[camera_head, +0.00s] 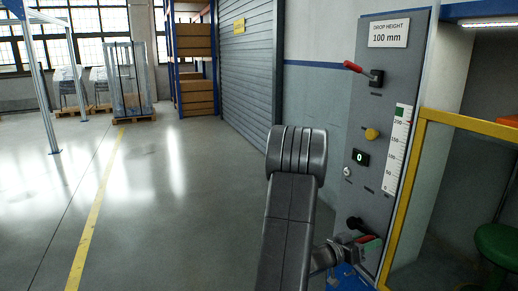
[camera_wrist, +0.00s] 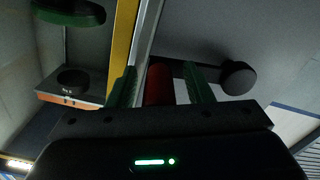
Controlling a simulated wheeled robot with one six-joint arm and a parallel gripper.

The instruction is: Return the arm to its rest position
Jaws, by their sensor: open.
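My gripper (camera_head: 366,246) is at the lower part of the grey control panel (camera_head: 357,195), with my dark arm reaching to it from the front. In the wrist view its two green fingers (camera_wrist: 161,90) stand apart. A red handle (camera_wrist: 160,84) shows between them, with gaps visible on both sides. A black round knob (camera_wrist: 238,77) is just right of the fingers in that view. The handle's far end is hidden behind the gripper body.
A yellow frame (camera_head: 412,165) and a green stool (camera_head: 497,245) stand at right. The floor (camera_head: 150,190) at left is open.

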